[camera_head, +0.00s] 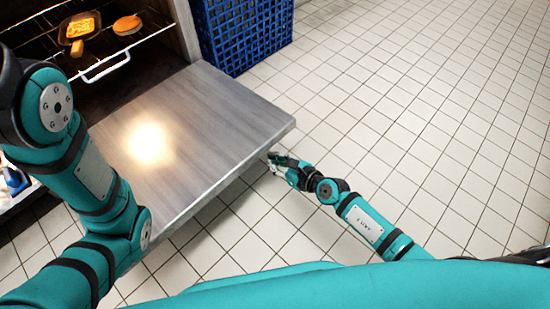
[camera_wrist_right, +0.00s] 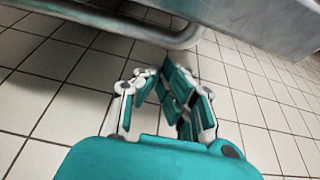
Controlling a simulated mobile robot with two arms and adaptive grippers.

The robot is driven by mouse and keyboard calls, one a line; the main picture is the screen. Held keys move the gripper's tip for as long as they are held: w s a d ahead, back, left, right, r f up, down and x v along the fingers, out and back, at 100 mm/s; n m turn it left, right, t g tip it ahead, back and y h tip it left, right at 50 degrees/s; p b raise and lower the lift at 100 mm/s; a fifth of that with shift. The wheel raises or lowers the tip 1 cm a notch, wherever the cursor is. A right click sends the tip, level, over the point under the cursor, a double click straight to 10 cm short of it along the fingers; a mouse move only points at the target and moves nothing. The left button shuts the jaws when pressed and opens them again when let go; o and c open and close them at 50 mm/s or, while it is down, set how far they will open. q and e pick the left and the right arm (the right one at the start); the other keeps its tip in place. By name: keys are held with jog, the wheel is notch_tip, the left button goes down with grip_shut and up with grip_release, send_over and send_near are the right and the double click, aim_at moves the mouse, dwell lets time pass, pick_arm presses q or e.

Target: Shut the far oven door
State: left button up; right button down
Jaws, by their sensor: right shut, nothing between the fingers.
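The oven door (camera_head: 190,125) hangs open, lowered flat, in the head view. Its grey inner face points up, with a bright reflection on it. My right gripper (camera_head: 270,157) is at the door's outer right corner, with its tips close to or under the edge. In the right wrist view the gripper (camera_wrist_right: 168,65) is shut and empty, below the underside of the door and its bar handle (camera_wrist_right: 120,25). Whether it touches the door, I cannot tell. My left arm crosses the left of the head view; its gripper is out of view.
Inside the oven, a wire rack (camera_head: 105,65) holds a small yellow pan (camera_head: 80,27) and a round orange-brown item (camera_head: 127,25). A blue crate (camera_head: 245,35) stands right of the oven. The tiled floor (camera_head: 420,110) to the right is clear.

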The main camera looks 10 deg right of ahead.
jog(key=shift+d+r, duration=0.1)
jog(key=shift+r, duration=1.8)
